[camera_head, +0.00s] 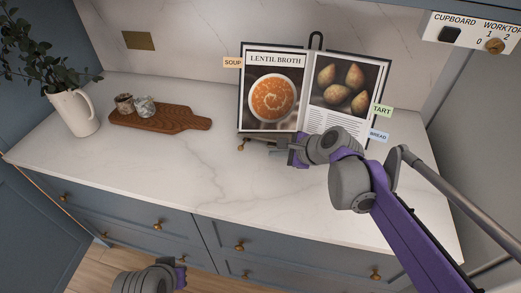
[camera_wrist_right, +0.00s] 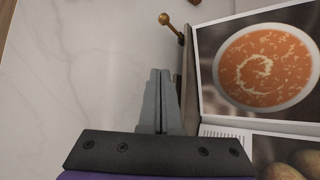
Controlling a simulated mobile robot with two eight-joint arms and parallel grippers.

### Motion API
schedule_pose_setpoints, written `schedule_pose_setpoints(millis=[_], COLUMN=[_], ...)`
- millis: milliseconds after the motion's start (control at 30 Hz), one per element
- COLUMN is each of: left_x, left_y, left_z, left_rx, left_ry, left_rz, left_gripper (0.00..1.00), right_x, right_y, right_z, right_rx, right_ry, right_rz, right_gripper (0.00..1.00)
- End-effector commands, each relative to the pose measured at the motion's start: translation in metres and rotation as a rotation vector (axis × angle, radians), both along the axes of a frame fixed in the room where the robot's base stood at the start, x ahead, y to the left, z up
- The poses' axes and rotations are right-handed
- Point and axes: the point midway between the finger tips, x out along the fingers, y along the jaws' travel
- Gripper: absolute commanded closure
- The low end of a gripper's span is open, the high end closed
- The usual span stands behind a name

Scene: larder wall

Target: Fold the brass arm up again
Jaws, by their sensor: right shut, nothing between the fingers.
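A cookbook (camera_head: 272,90) stands open on a dark stand, with its lentil broth page on the left. The brass arm (camera_head: 241,146) with a round knob is at the stand's lower left; in the right wrist view its knob (camera_wrist_right: 165,18) and short rod stick outward from the edge of the ledge (camera_wrist_right: 188,75). My right gripper (camera_wrist_right: 161,72) is shut and empty, beside the ledge, its tips apart from the brass arm. In the head view my right gripper (camera_head: 284,149) is in front of the stand and hides part of its ledge. My left gripper's fingers are out of view.
A wooden board (camera_head: 170,118) with two small jars and a white jug (camera_head: 73,113) with leaves stand at the left. The worktop (camera_head: 180,165) is clear between them and the stand. A switch panel (camera_head: 472,33) hangs at the upper right.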

Motion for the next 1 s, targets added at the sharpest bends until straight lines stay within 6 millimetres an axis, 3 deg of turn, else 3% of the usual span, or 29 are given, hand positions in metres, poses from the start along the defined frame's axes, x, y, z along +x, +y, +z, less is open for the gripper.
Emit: schedule_pose_setpoints(millis=[467,700,1000], left_x=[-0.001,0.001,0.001], left_y=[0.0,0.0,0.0], left_z=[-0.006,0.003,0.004], left_rx=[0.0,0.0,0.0], left_ry=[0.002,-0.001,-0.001], left_rz=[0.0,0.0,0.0], left_gripper=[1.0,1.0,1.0], right_x=[0.054,0.047,0.044], right_y=[0.045,0.065,0.07], right_z=[-0.061,-0.038,-0.033], right_rx=[-0.001,-0.002,-0.001], right_ry=[0.0,-0.001,-0.001], right_rz=[0.004,0.004,0.001], right_gripper=[1.0,1.0,1.0])
